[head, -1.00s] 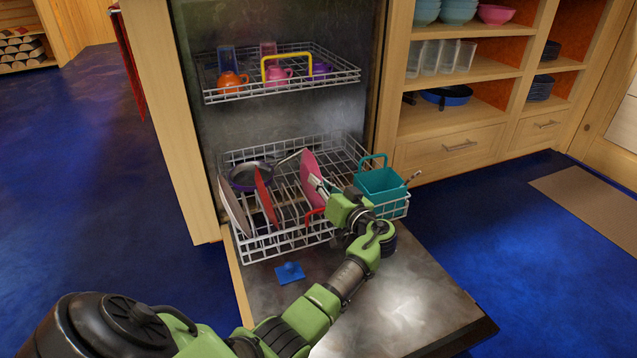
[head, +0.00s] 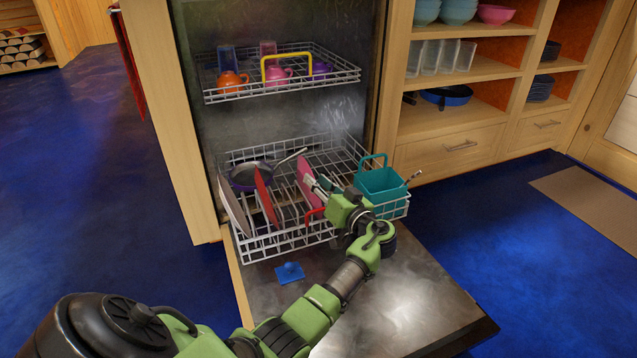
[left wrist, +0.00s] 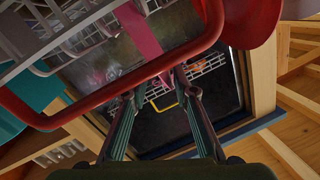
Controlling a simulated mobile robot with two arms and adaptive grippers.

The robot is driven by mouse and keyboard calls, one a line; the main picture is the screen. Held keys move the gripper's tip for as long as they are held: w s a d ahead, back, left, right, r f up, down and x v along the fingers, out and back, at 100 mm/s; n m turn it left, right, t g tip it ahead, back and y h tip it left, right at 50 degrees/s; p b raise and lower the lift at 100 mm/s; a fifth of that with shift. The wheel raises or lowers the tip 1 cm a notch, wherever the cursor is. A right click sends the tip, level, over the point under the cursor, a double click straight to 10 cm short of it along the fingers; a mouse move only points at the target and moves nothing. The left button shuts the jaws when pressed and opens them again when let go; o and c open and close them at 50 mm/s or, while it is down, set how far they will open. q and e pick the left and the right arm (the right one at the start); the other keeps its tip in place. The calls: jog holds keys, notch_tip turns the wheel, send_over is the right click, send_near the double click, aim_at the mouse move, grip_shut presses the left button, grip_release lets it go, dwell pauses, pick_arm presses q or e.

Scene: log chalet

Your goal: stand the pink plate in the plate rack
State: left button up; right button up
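The pink plate (head: 306,184) stands on edge, slightly tilted, among the tines of the lower wire rack (head: 288,238), right of a red plate (head: 265,198). My left gripper (head: 318,183) is at the plate's right, near side, partly covering it. My right gripper is not in view.
A pale plate (head: 234,208) and a pan (head: 248,176) occupy the rack's left side. A teal basket (head: 380,186) stands at its right. A blue object (head: 289,272) lies on the open dishwasher door (head: 410,300). The upper rack (head: 225,97) holds cups.

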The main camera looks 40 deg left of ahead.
pick_arm(q)
notch_tip(320, 180, up, 10)
dwell(0.5)
dwell(0.5)
